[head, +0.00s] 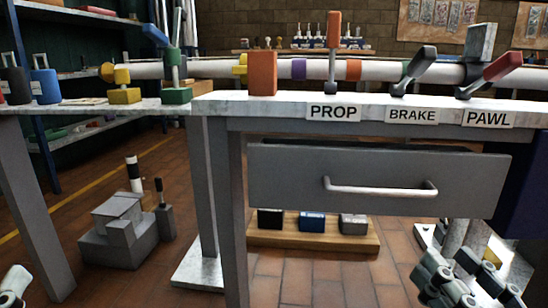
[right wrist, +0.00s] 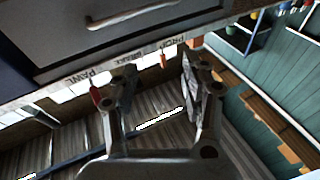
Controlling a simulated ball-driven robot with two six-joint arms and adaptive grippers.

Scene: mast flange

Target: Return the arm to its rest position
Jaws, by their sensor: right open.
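The bench (head: 285,105) carries a white mast (head: 410,70), an orange block (head: 262,73), and PROP (head: 333,45), BRAKE (head: 415,68) and PAWL (head: 490,75) levers. A grey machine (head: 122,232) stands on the floor at left.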

